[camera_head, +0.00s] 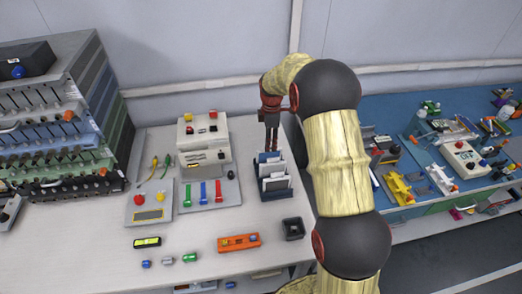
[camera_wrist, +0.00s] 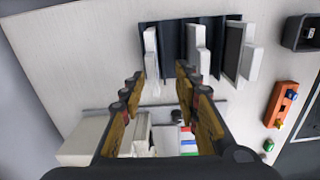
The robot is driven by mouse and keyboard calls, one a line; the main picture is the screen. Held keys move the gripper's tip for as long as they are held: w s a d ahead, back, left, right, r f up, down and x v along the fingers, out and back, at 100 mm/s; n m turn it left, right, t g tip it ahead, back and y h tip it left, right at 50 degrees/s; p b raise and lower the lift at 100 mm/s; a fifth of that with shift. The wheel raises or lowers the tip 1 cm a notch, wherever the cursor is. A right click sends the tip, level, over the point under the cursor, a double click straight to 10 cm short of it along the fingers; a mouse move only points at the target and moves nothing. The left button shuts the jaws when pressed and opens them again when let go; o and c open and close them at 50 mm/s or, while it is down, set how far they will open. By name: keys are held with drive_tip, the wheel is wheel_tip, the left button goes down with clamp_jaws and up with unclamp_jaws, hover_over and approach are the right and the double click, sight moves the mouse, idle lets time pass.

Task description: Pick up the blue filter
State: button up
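My gripper (camera_head: 271,146) points down just above a dark blue rack (camera_head: 275,194) that holds upright white and dark flat plates. In the wrist view its two fingers (camera_wrist: 160,72) are apart with nothing between them. The rack (camera_wrist: 178,38) lies beyond the fingertips there, with a white plate (camera_wrist: 151,52) near the left finger and other plates to the right. I cannot tell which thing is the blue filter. A small blue cylinder (camera_head: 146,264) lies at the table's front left, and a blue strip (camera_head: 204,192) sits on a grey panel; both are away from my gripper.
A black square holder (camera_head: 293,228) and an orange block (camera_head: 239,242) stand in front of the rack. A white machine (camera_head: 203,140) is left of it. A stacked rack of modules (camera_head: 70,120) fills the far left. A blue bench (camera_head: 400,115) is at the right.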

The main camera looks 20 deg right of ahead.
sight(269, 154)
drive_tip(key=shift+w+d+f+n, duration=0.1)
drive_tip(key=shift+w+f+n, duration=0.2)
drive_tip(key=shift+w+f, duration=0.4)
drive_tip(key=shift+s+f, duration=0.1)
drive_tip(key=shift+f, duration=0.4)
drive_tip(key=shift+d+f+b, duration=0.15)
drive_tip(key=shift+f+b, duration=1.15)
drive_tip(key=shift+f, duration=2.3)
drive_tip(key=c, duration=0.8)
clamp_jaws()
